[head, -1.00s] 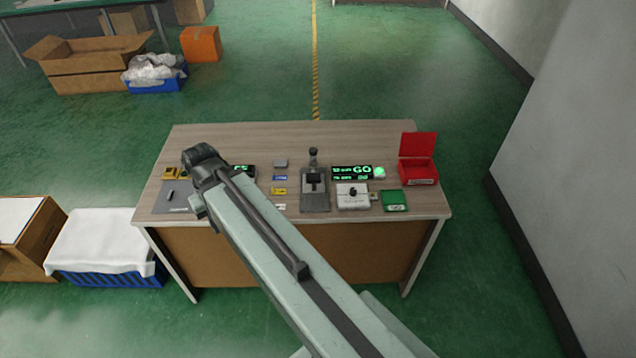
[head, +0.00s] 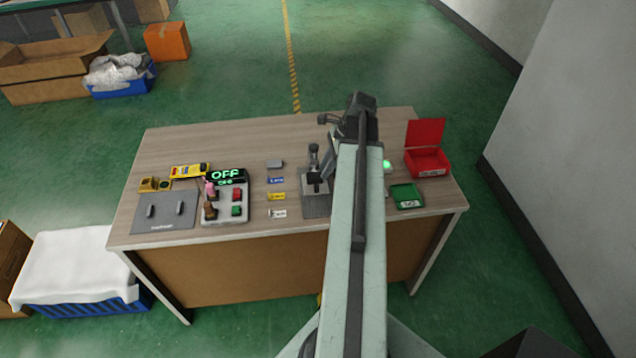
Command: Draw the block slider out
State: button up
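A dark grey fixture (head: 316,204) with an upright black-knobbed post stands mid-table; my arm covers its right edge. A white box with a black knob, seen earlier to its right, is now hidden behind my arm. I cannot tell for sure which of them is the block slider. My gripper (head: 326,166) hangs from the dark wrist at the arm's far end, over or just beside the grey fixture. Its fingertips are small and partly hidden, so neither contact nor opening can be told.
Right are a green tray (head: 407,197) and an open red box (head: 427,161). The table's back left is clear.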

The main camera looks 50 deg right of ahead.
aim_at(317, 185)
jog(key=b+x, duration=0.6)
jog(key=x, duration=0.1)
jog(key=shift+s+d+f+b, duration=0.1)
jog(key=shift+d+f+b, duration=0.05)
jog(key=shift+f+b, duration=0.15)
jog(key=shift+r, duration=0.15)
jog(key=shift+c, duration=0.3)
grip_shut()
dwell(0.6)
